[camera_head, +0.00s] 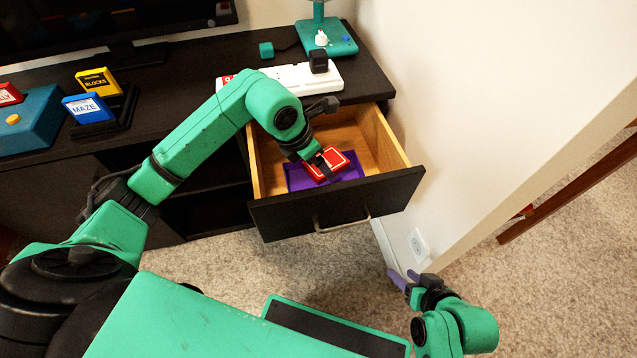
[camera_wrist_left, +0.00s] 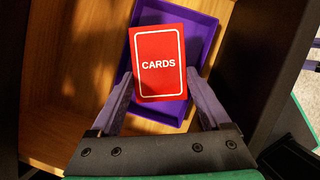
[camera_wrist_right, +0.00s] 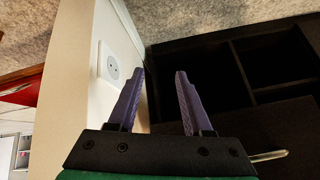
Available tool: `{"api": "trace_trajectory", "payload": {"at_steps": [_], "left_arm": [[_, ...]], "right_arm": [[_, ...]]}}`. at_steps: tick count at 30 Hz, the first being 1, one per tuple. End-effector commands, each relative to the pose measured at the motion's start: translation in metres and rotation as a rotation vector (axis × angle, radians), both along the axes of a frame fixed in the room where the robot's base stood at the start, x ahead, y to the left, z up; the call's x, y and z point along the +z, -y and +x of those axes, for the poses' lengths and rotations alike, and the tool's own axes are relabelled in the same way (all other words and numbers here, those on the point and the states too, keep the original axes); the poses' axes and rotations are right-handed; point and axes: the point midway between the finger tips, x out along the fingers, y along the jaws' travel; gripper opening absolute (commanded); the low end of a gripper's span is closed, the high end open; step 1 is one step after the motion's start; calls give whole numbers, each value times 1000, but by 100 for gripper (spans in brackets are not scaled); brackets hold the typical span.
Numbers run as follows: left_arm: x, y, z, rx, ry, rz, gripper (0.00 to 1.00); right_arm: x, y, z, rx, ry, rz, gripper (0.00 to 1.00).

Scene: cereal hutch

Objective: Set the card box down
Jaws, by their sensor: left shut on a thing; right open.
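The card box (camera_head: 326,162) is red with a white outline, and its word CARDS reads clearly in the left wrist view (camera_wrist_left: 158,64). My left gripper (camera_head: 318,160) is shut on it, with a finger at each side of its near end (camera_wrist_left: 158,98). The card box is over the purple tray (camera_head: 295,179) inside the open drawer (camera_head: 330,205); the tray's rim shows around it in the left wrist view (camera_wrist_left: 206,30). I cannot tell whether the box touches the tray floor. My right gripper (camera_head: 405,279) is open and empty near the wall, with its fingers apart (camera_wrist_right: 157,85).
The black desk (camera_head: 200,90) carries a power strip (camera_head: 290,78), a teal lamp base (camera_head: 335,40), and blue MAZE (camera_head: 88,107) and yellow BLOCKS (camera_head: 97,80) cartridges. A white wall (camera_head: 450,110) stands close right of the drawer. The drawer's wooden floor is bare beside the tray.

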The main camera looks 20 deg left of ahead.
Motion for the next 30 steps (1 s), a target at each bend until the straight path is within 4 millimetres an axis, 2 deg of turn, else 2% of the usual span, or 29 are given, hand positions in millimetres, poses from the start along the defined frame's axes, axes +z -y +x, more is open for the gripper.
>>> {"api": "trace_trajectory", "payload": {"at_steps": [1,10,20,21,22,30], "left_arm": [[-17,0,-1,1,-3,-1,22],[-67,0,0,0,-1,-1,22],[-72,0,0,-1,1,0,22],[-71,0,0,-1,1,0,96],[-71,0,0,-1,1,0,100],[-69,0,0,-1,1,0,100]], "right_arm": [[-9,-8,1,1,31,26,50],[-19,-36,8,-15,192,152,50],[-19,-41,8,-23,225,178,50],[-17,-41,9,-22,224,177,50],[-17,-41,9,-22,224,177,50],[-16,-40,9,-22,219,173,50]]}}
